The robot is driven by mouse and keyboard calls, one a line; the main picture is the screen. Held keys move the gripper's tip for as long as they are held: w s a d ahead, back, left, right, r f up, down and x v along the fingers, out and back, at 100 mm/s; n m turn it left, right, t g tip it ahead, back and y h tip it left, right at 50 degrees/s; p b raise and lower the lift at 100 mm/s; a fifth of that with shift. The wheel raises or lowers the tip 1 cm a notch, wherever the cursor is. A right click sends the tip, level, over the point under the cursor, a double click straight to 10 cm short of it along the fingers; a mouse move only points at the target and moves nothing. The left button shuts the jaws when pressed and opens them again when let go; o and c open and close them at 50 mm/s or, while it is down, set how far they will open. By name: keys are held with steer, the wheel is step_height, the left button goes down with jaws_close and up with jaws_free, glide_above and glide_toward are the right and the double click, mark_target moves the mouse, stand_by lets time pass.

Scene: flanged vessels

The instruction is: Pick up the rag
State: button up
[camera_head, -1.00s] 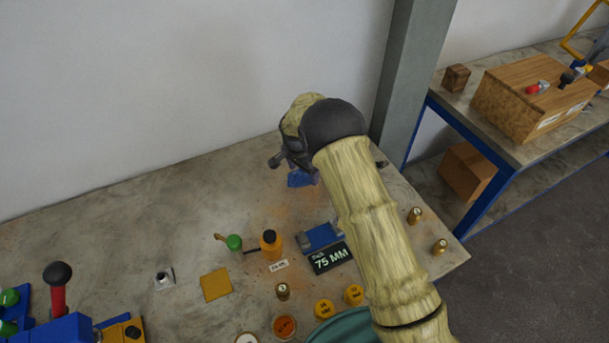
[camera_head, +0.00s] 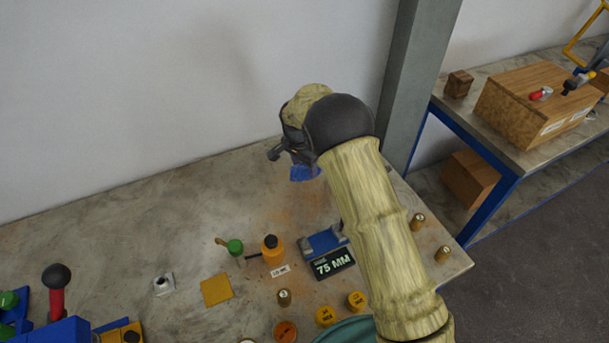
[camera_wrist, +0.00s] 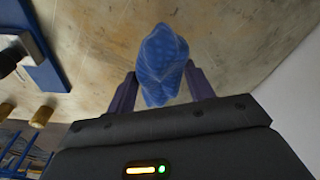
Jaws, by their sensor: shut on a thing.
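The rag is a crumpled blue cloth (camera_wrist: 163,65). In the wrist view it sits between the two dark fingers of my gripper (camera_wrist: 163,88), which are shut on it. In the head view the blue rag (camera_head: 304,173) shows below my gripper (camera_head: 298,160), over the back of the workbench. My wrist and arm hide part of the gripper there. The rag appears held above the bench top, though the exact gap is hard to tell.
The grey workbench (camera_head: 180,220) holds a 75 MM sign (camera_head: 332,263), a blue fixture (camera_head: 324,242), an orange bottle (camera_head: 272,250), a yellow square (camera_head: 216,290) and several brass weights. A wall is behind; a grey post (camera_head: 420,80) stands right of my arm.

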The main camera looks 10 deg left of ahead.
mark_target(304, 167)
step_height(304, 167, up, 5)
stand_by(0.6)
steer(key=shift+o, duration=1)
steer(key=shift+c, duration=0.6)
